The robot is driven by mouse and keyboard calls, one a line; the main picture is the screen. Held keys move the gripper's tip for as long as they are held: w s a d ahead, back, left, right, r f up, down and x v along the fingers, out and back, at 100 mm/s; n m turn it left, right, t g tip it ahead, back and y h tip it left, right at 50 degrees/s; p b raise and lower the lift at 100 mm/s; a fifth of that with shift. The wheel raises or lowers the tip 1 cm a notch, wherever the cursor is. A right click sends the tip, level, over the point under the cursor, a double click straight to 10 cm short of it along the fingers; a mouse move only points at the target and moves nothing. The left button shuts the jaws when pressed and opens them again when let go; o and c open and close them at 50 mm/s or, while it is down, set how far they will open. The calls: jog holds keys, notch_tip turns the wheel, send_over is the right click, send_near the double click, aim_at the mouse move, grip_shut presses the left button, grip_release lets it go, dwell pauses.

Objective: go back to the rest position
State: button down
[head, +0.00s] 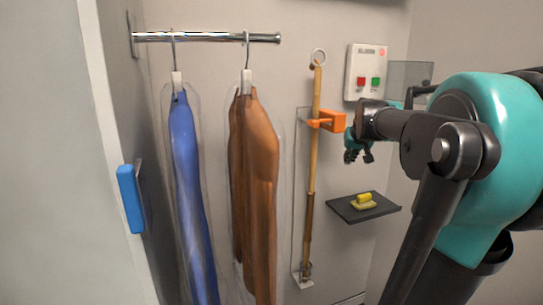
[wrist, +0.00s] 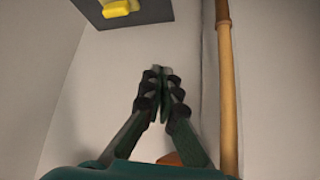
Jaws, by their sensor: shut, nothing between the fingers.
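My gripper (head: 357,155) is in front of the back wall, right of the orange holder and above the dark shelf. It also shows in the wrist view (wrist: 158,72), where its two fingers meet at the tips with nothing between them. My arm reaches in from the right side of the head view. The wooden pole (head: 314,150) stands upright to the left of my gripper, held at the orange holder (head: 328,121). In the wrist view the pole (wrist: 228,90) is right of the fingers and apart from them.
A blue garment (head: 186,160) and a brown garment (head: 258,170) hang from the metal rail (head: 210,37) at left. A dark shelf (head: 345,210) bears a yellow item (head: 364,199). A panel (head: 358,70) with red and green buttons is above. A blue handle (head: 131,198) is at far left.

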jog(key=s+a+f+g, duration=0.2)
jog(key=s+a+f, duration=0.2)
jog(key=s+f, duration=1)
jog(key=s+a+f+n+g, duration=0.1)
jog(key=s+a+f, duration=0.3)
jog(key=s+f, duration=0.9)
notch_tip(320, 180, down, 3)
jog(key=shift+s+a+r+g, duration=0.15)
jog(key=shift+s+a+g, duration=0.05)
jog(key=shift+s+g, duration=0.2)
